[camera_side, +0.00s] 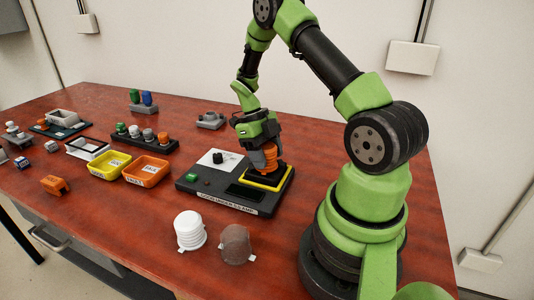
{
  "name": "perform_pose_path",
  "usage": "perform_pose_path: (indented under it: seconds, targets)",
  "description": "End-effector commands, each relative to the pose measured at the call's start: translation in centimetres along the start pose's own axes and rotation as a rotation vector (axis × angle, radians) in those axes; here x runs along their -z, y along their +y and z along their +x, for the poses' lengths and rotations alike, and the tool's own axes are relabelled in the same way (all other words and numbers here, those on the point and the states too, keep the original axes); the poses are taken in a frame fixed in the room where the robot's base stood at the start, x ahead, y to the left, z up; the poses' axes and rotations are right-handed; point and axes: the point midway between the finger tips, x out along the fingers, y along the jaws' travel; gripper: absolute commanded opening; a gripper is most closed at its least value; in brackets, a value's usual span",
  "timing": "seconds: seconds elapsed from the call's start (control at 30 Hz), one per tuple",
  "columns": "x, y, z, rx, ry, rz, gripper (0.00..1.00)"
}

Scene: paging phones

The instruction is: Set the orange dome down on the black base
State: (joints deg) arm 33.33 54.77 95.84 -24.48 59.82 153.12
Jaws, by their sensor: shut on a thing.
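The orange dome (259,160) is in my gripper (268,158), low over the right part of the black base (250,208). The gripper partly hides the dome. A yellow square frame (263,187) on the base lies just under the dome. I cannot tell whether the dome touches the base. The base also carries a white panel with a black knob (218,158), a green button (190,177) and a lettered front label.
A white ribbed dome (190,232) and a brown dome (236,245) stand in front of the base. An orange tray (147,171), a yellow tray (110,165) and a dark rack (145,140) stand left. An orange block (55,185) lies front left.

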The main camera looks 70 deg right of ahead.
Motion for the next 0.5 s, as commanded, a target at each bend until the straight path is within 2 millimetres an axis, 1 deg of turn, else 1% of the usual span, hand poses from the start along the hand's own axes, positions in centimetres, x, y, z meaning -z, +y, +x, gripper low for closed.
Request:
perform_pose_path:
  seconds: [0.43,0.47,0.5]
  targets:
    - [-0.13,0.00,0.28,0.000,0.000,0.000,0.32]
    - [-0.13,0.00,0.28,0.000,0.000,0.000,0.63]
    - [-0.13,0.00,0.28,0.000,0.000,0.000,0.72]
